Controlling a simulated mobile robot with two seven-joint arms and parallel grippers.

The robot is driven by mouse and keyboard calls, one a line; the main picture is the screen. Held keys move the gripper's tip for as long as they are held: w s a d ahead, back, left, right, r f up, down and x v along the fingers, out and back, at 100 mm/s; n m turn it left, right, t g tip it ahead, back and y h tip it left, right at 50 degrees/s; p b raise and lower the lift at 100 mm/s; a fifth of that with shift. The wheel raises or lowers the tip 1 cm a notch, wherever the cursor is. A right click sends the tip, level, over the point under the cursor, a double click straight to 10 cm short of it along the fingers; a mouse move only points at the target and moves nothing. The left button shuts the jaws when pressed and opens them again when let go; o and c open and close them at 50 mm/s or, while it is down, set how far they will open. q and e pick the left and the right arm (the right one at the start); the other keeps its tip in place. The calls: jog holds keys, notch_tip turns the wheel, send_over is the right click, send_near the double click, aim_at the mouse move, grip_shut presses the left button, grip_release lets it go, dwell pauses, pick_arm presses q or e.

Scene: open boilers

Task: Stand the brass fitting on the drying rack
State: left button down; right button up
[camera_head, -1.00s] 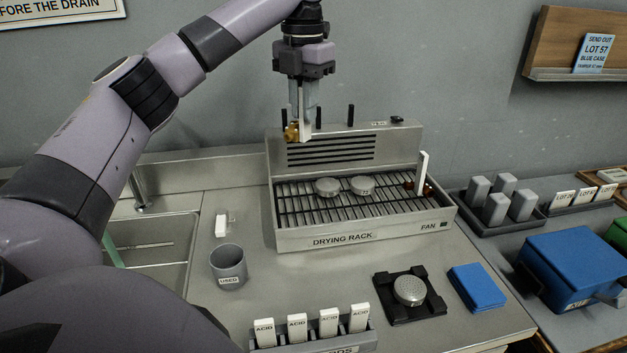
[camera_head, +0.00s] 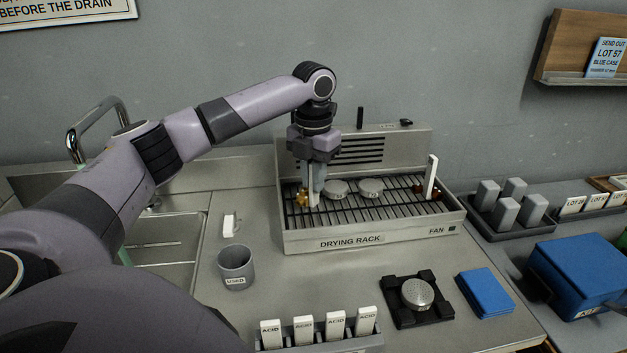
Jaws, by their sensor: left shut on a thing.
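My left gripper (camera_head: 313,190) comes down over the left part of the drying rack (camera_head: 400,233). The gripper hides part of the fitting. My right gripper is not in view.
A white upright piece (camera_head: 431,177) stands at the rack's right end. A grey USED cup (camera_head: 236,267) and a row of ACID pieces (camera_head: 303,330) stand in front. A sink (camera_head: 160,250) is left.

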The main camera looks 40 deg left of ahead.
pick_arm(q)
jog(key=shift+f, duration=0.55)
jog(key=c, duration=1.1)
grip_release()
jog(key=shift+f, duration=0.15)
notch_tip(320, 180, up, 12)
jog(key=shift+r, duration=0.15)
